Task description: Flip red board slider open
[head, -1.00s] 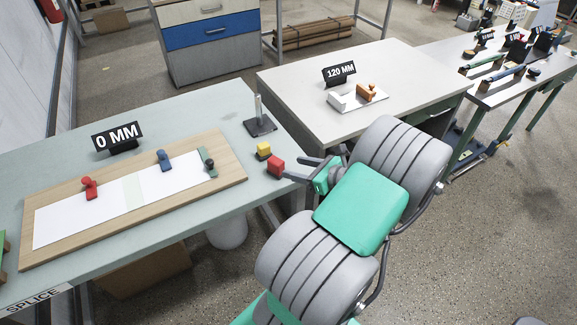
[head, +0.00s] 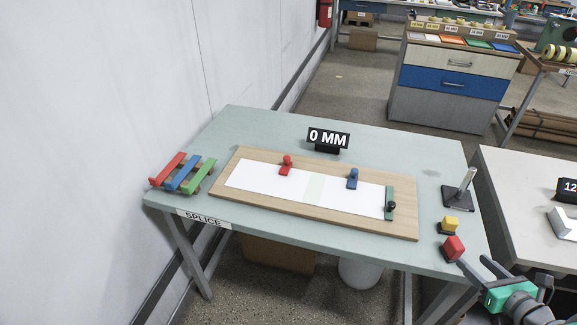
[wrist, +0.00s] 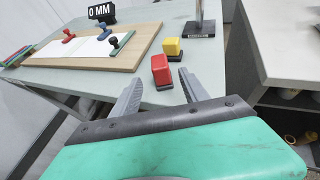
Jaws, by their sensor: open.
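A wooden board (head: 328,220) lies on the splice table with white paper on it. A red slider (head: 286,165) stands at its back edge, left of centre. A blue slider (head: 352,178) is at the back edge further right, and a green bar with a dark knob (head: 390,204) crosses the right end. In the wrist view the red slider (wrist: 69,36) is far off at upper left. My gripper (head: 473,262) is open and empty at the table's right front corner, well away from the red slider. A red block (wrist: 161,70) shows just beyond and between the fingertips.
A yellow block (head: 450,224) and a metal post on a dark base (head: 461,195) stand at the table's right end. A "0 MM" sign (head: 328,139) is behind the board. Red, blue and green pieces (head: 184,172) lie at the left end. Another table (head: 528,200) is at right.

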